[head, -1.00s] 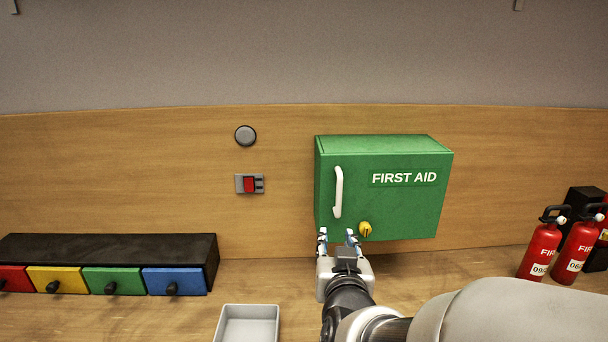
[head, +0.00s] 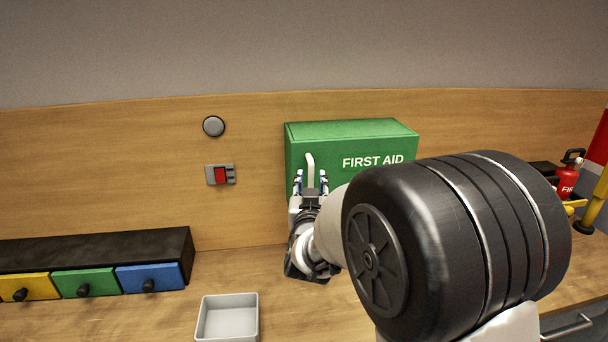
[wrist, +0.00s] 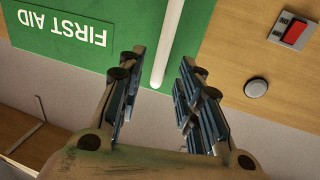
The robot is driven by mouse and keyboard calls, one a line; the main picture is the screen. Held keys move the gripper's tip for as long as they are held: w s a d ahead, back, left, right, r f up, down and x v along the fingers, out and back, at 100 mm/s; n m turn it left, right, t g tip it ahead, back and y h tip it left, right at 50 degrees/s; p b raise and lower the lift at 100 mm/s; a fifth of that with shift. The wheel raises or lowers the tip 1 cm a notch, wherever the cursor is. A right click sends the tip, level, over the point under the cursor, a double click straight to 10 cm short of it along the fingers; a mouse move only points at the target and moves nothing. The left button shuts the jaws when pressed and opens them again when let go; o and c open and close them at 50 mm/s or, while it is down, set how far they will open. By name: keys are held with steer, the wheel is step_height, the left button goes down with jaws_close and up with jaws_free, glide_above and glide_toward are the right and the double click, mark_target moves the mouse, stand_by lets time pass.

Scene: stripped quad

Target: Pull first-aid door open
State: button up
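The green first-aid cabinet (head: 350,131) hangs on the wooden wall panel with its door closed. Its white vertical handle (head: 310,168) is at the left side of the door; its lower part is hidden behind my gripper (head: 311,184). In the wrist view, the cabinet door (wrist: 95,14) appears upside down. There my gripper (wrist: 155,88) is open, with the end of the white handle (wrist: 161,70) in line with the gap between its two fingers. I cannot tell whether either finger touches it. My arm hides the lower right of the cabinet.
A red switch (head: 221,175) and a round grey button (head: 213,126) are on the wall to the left. A grey tray (head: 228,335) and a row of coloured drawers (head: 85,284) are on the counter. A fire extinguisher (head: 568,178) stands at the right.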

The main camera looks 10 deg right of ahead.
mark_target(311, 176)
steer(key=w, duration=0.2)
steer(key=w+d, duration=0.1)
steer(key=w, duration=0.2)
steer(key=shift+c, duration=0.4)
jaws_close()
stand_by(0.4)
